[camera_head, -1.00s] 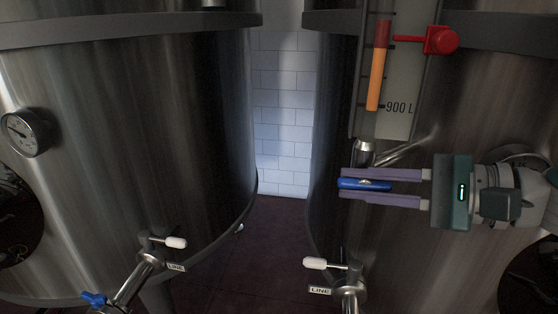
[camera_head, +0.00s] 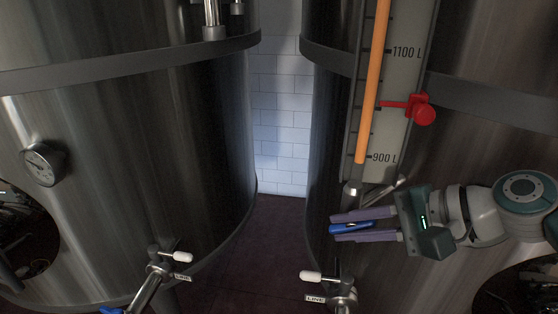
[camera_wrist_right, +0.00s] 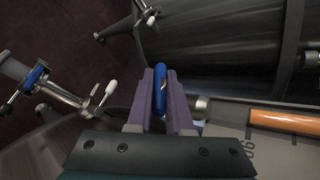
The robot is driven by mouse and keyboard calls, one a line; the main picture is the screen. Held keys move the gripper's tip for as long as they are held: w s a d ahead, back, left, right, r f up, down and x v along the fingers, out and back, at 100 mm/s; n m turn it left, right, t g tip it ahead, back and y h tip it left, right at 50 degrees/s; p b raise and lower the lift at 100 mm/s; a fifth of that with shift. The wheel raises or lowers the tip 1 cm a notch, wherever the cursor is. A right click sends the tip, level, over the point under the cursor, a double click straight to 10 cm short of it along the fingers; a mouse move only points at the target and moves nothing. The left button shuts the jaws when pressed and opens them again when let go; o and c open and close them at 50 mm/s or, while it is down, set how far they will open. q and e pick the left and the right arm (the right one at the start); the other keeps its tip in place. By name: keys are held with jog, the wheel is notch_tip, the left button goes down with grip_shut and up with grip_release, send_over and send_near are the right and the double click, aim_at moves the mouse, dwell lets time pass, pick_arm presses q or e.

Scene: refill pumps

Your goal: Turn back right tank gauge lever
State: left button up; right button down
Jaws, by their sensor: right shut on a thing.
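The right tank's gauge (camera_head: 397,130) is a pale scale plate marked 900 L and 1100 L. Its orange column (camera_head: 370,95) runs from above the picture's top edge to just below the 900 L mark. The blue lever (camera_head: 352,227) is below the gauge's metal foot, pointing left and slightly tilted. My right gripper (camera_head: 350,225) reaches in from the right and is shut on the lever, one purple finger on each side. The blue lever (camera_wrist_right: 160,90) also shows between the fingers in the right wrist view, its root hidden. My left gripper is not in view.
A red marker (camera_head: 422,110) sticks out from the gauge above my right gripper. Line valves with white handles stand low on the left tank (camera_head: 183,258) and right tank (camera_head: 311,276). A narrow gap with white tiles (camera_head: 280,130) lies between the tanks.

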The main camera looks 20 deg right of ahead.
jog(key=g+h+p, duration=0.1)
jog(key=h+p, duration=0.1)
jog(key=p, duration=0.2)
jog(key=r+n+g+h+p, duration=0.1)
jog(key=g+h+p, duration=0.1)
jog(key=p, duration=0.3)
jog(key=shift+w+a, duration=0.1)
jog(key=shift+f+g+h+p, duration=0.25)
jog(key=shift+g+h+p, duration=0.35)
jog(key=shift+h+p, duration=0.3)
jog(key=shift+f+h, duration=0.1)
jog(key=shift+h, duration=0.2)
jog(key=shift+f+n+g+h, duration=0.2)
jog(key=shift+n+g+h, duration=0.2)
jog(key=shift+g+h, duration=0.3)
jog(key=shift+f+g+h+b, duration=0.15)
jog(key=shift+g+h+b, duration=0.35)
jog(key=shift+h+b, duration=0.5)
jog(key=shift+d+n+g+h+b, duration=0.2)
jog(key=shift+n+g+h+b, duration=0.15)
jog(key=shift+h+b, duration=0.4)
